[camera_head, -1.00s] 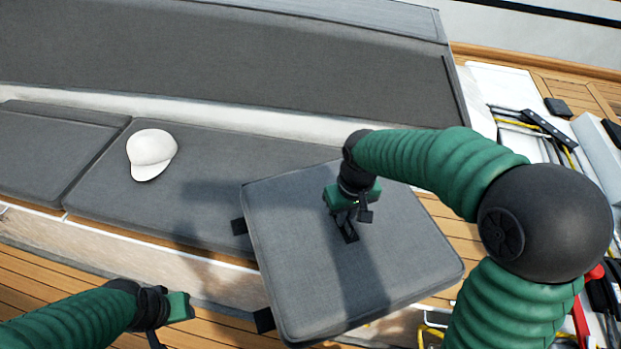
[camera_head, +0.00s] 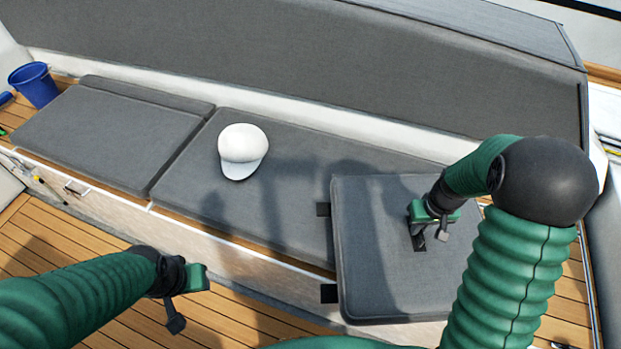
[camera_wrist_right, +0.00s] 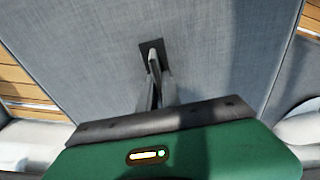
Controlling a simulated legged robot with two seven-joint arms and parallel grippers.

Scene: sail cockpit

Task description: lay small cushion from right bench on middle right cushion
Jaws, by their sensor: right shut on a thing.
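The small grey square cushion (camera_head: 375,265) hangs from my right gripper (camera_head: 432,232), which is shut on its black tab (camera_wrist_right: 150,50) on the upper face. The cushion is roughly flat and overlaps the right end of the middle right cushion (camera_head: 300,155) in the head view. Whether they touch cannot be told. The middle right cushion is long, grey and on the bench. A white cap (camera_head: 242,148) lies on it, left of the small cushion. My left gripper (camera_head: 180,312) is low at left over the floor, apart from the cushions; its jaw opening is unclear.
Another grey bench cushion (camera_head: 105,135) lies to the left, with a blue bucket (camera_head: 35,86) beyond it. A tall grey backrest (camera_head: 280,65) runs behind the bench. The wooden floor (camera_head: 60,250) in front is clear at left.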

